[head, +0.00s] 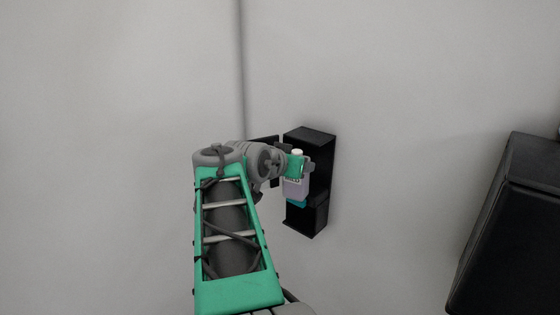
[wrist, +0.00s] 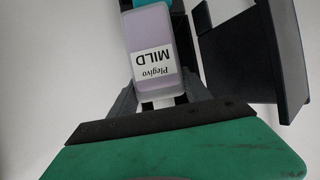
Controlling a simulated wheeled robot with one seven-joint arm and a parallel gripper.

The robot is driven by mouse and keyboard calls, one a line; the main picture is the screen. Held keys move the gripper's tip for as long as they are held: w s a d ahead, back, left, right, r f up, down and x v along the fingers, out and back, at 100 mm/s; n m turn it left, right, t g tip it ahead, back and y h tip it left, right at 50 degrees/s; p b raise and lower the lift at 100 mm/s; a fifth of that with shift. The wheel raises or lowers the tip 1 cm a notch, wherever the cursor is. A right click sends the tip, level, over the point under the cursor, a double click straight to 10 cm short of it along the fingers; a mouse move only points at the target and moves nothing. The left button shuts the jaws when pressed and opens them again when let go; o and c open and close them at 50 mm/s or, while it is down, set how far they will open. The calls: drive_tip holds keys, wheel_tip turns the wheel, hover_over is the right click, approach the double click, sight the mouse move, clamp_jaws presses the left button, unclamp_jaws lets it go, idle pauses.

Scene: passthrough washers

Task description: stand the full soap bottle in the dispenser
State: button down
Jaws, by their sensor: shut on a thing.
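The soap bottle has a pale lilac body (head: 296,189) with a teal end at the bottom, and it hangs roughly upright in the head view. In the wrist view the bottle (wrist: 150,40) shows a white label reading "Plegivo MILD", upside down. My gripper (head: 298,173) is shut on its upper end; the fingers (wrist: 157,99) close around it in the wrist view. The black dispenser (head: 312,141) is a tall open housing on the wall. The bottle overlaps its opening, above the lower ledge; I cannot tell whether it touches. The dispenser (wrist: 250,45) also shows at the right in the wrist view.
A dark panel (head: 266,142) juts out left of the dispenser, partly behind my arm. A large dark box-like unit (head: 520,225) stands at the right. The pale wall (head: 400,110) between them is bare.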

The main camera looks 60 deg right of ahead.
drive_tip(key=shift+w+d+f+p, duration=0.15)
drive_tip(key=shift+d+p, duration=0.55)
drive_tip(key=shift+d, duration=0.75)
drive_tip(key=shift+w+d+f+p, duration=0.1)
drive_tip(key=shift+d+p, duration=0.55)
drive_tip(key=shift+d, duration=0.8)
drive_tip(key=shift+w+d+f+p, duration=0.15)
drive_tip(key=shift+d+p, duration=0.55)
drive_tip(key=shift+d, duration=0.75)
drive_tip(key=shift+s+f+b, duration=0.1)
drive_tip(key=shift+f+b, duration=0.3)
drive_tip(key=shift+b, duration=0.1)
drive_tip(key=shift+r, duration=0.1)
drive_tip(key=shift+c, duration=2)
unclamp_jaws()
drive_tip(key=shift+w+b+v, duration=0.2)
drive_tip(key=shift+b+v, duration=0.9)
drive_tip(key=shift+v, duration=2.85)
drive_tip(key=shift+s, duration=0.1)
